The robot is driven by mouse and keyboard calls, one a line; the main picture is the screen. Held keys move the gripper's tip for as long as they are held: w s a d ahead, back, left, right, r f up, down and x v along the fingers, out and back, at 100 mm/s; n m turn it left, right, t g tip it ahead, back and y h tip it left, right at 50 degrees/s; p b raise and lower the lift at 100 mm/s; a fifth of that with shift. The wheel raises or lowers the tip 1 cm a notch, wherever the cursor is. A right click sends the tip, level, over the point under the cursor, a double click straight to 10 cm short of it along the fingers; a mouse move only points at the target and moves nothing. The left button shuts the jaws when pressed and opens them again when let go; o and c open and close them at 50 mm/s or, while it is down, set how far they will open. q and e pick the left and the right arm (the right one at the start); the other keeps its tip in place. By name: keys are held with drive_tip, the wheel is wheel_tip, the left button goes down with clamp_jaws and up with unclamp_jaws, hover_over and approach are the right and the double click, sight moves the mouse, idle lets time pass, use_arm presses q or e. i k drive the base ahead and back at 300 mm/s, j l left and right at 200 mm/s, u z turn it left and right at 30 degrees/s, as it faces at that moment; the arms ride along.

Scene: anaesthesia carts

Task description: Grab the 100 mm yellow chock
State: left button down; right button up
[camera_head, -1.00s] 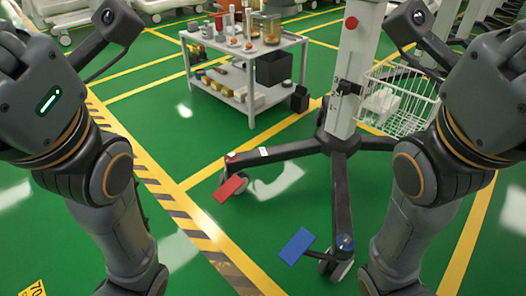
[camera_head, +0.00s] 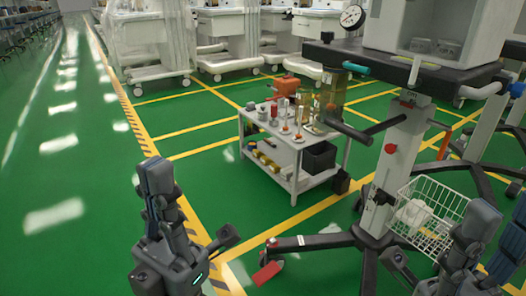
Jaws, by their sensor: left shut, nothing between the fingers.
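Small yellow pieces (camera_head: 268,163) lie on the lower shelf of the white trolley (camera_head: 293,184) in the middle of the head view. They are too small to tell which one is the 100 mm chock. My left gripper (camera_head: 158,180) points upward at the lower left, shut and empty, well apart from the trolley. My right gripper (camera_head: 490,238) is at the right edge, partly cut off, and its jaw state is unclear.
A wheeled stand (camera_head: 398,150) with a wire basket (camera_head: 430,212) is right of the trolley. A red pedal (camera_head: 267,273) sits by its leg. Green floor is clear at left.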

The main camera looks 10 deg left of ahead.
sight(275, 169)
drive_tip(key=i+j+z, duration=0.1)
drive_tip(key=i+j, duration=0.15)
drive_tip(key=i+j+z, duration=0.1)
drive_tip(key=j, duration=0.4)
drive_tip(key=i+j+z, duration=0.1)
drive_tip(key=i+j, duration=0.2)
drive_tip(key=i+j+z, duration=0.1)
drive_tip(key=j, duration=0.4)
drive_tip(key=i, duration=0.05)
